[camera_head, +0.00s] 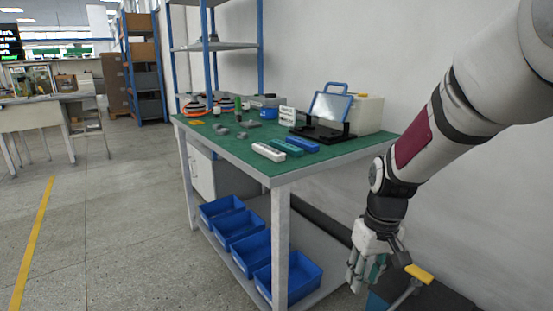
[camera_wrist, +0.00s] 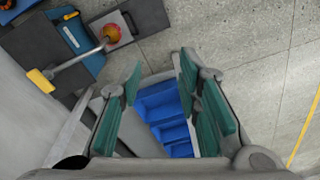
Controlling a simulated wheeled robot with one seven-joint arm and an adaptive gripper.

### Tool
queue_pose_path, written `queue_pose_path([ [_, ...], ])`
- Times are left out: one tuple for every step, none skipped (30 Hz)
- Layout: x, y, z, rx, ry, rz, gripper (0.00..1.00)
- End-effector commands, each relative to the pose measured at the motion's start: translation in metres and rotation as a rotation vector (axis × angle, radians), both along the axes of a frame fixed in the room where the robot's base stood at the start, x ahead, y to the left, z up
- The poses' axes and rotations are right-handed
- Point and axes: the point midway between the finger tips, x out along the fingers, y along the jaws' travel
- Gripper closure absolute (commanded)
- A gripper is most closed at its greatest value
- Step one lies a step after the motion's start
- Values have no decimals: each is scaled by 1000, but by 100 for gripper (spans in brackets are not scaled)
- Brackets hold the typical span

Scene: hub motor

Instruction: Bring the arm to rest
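My gripper (camera_head: 366,274) hangs low at the right of the head view, pointing down, to the right of the green-topped workbench (camera_head: 222,147) and below its top. In the wrist view my gripper (camera_wrist: 160,70) has its two teal-padded fingers spread apart. Nothing shows between the pads except the floor and blue bins further off. My arm comes down from the upper right of the head view, bent at the wrist. It appears clear of the bench in the picture.
On the bench lie a white block (camera_head: 268,152), grey parts, a framed panel (camera_head: 330,106) and a pale box (camera_head: 364,114). Blue bins (camera_head: 290,275) fill the lower shelf. A wall stands behind. A yellow-ended bar (camera_head: 418,273) is close beside my gripper. Open floor lies left.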

Motion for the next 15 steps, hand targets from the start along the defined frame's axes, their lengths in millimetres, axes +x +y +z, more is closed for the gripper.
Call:
queue_pose_path([
  [-15, 1, 20, 5, -5, -13, 69],
  [-25, 2, 29, 8, -2, -21, 69],
  [-38, 3, 40, 10, 0, -32, 69],
  [-48, 3, 48, 12, 2, -39, 69],
  [-58, 4, 56, 14, 4, -48, 69],
  [-72, 4, 66, 16, 7, -59, 69],
  [-83, 4, 73, 17, 10, -69, 69],
  [-94, 4, 79, 17, 11, -77, 69],
  [-108, 4, 87, 17, 14, -89, 69],
  [-119, 4, 93, 16, 17, -97, 69],
  [-130, 4, 98, 15, 18, -106, 69],
  [-145, 4, 104, 13, 22, -116, 69],
  [-156, 4, 108, 12, 23, -126, 69],
  [-168, 4, 111, 10, 26, -135, 69],
  [-183, 4, 116, 7, 28, -148, 69],
])
